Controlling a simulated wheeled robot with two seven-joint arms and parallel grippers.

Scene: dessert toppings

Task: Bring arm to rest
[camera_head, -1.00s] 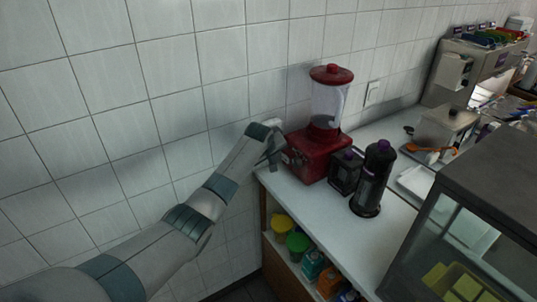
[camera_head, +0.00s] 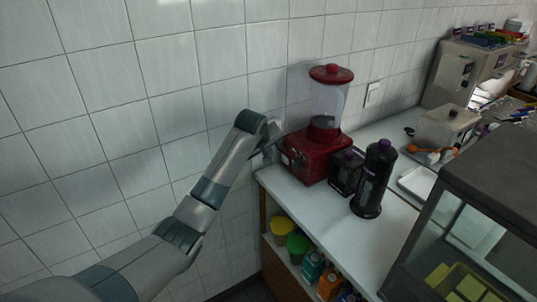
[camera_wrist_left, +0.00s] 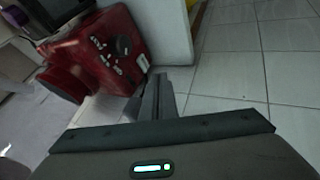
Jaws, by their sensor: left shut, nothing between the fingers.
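My left arm reaches in from the left in the head view. Its gripper (camera_head: 276,138) is beside the left side of the red blender (camera_head: 320,155), near the counter's left end. In the left wrist view the gripper fingers (camera_wrist_left: 158,92) are together and empty. The blender's red base (camera_wrist_left: 95,50) with its dark knob shows there to the left of the fingers. I cannot tell whether gripper and blender touch. My right gripper is out of view.
A dark bottle (camera_head: 373,180) and a black box (camera_head: 346,172) stand right of the blender on the white counter (camera_head: 325,215). A glass display case (camera_head: 470,235) is at the right. Shelves with tubs (camera_head: 298,245) are below.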

